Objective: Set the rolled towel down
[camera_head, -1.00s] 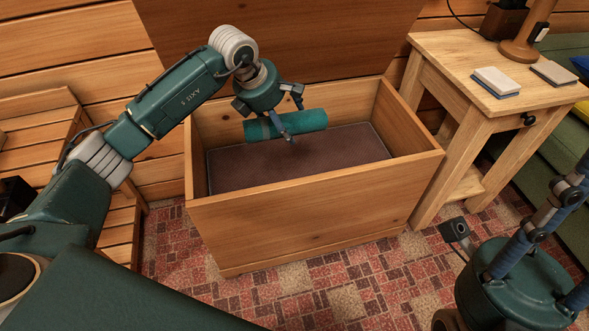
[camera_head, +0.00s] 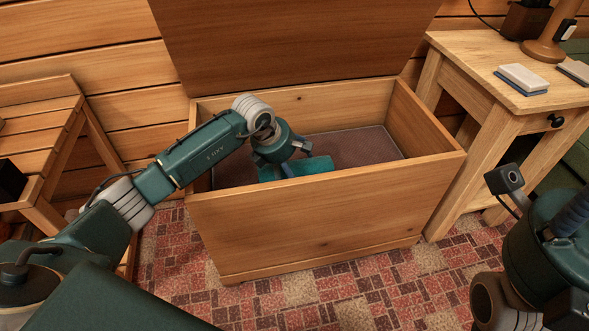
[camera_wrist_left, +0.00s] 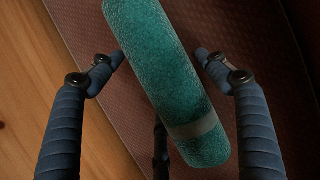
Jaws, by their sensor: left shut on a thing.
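The rolled towel (camera_head: 318,165) is teal with a pale band, seen near its lower end in the left wrist view (camera_wrist_left: 160,75). It is low inside the open wooden chest (camera_head: 320,222), over the dark brown padded bottom (camera_head: 362,145). My left gripper (camera_head: 287,168) reaches in over the front wall and is shut on the towel, one finger on each side. The front wall hides the towel's lower side, so I cannot tell whether it touches the bottom. My right gripper (camera_head: 560,225) is at the right edge, partly cut off, its fingers unclear.
The chest lid (camera_head: 290,45) stands open at the back. A wooden side table (camera_head: 480,95) with a white-and-blue block (camera_head: 522,79) and a lamp base (camera_head: 545,48) stands right. A slatted wooden piece (camera_head: 40,140) is at left. Patterned carpet (camera_head: 330,295) lies in front.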

